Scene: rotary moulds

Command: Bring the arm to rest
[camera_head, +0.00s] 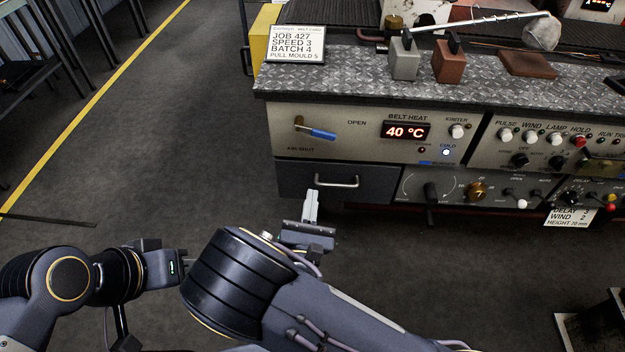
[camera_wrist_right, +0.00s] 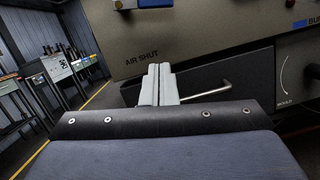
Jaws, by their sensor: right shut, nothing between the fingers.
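My right gripper (camera_head: 311,207) is shut and empty, its pale fingers together in front of the drawer (camera_head: 375,186) of the machine. In the right wrist view the fingers (camera_wrist_right: 158,85) stand side by side, below the "AIR SHUT" label and just left of the drawer's bar handle (camera_wrist_right: 206,92). I cannot tell whether they touch the drawer front. My left arm comes in from the left, low in the head view. Its end (camera_head: 168,267) reaches behind my right arm's big dark joint, and its fingers are hidden.
Above the drawer is a panel with a blue-tipped lever (camera_head: 315,130) and a 40 °C display (camera_head: 406,131). The metal worktop (camera_head: 350,72) holds a grey block (camera_head: 404,62), a red-brown block (camera_head: 449,63) and a job card (camera_head: 296,44).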

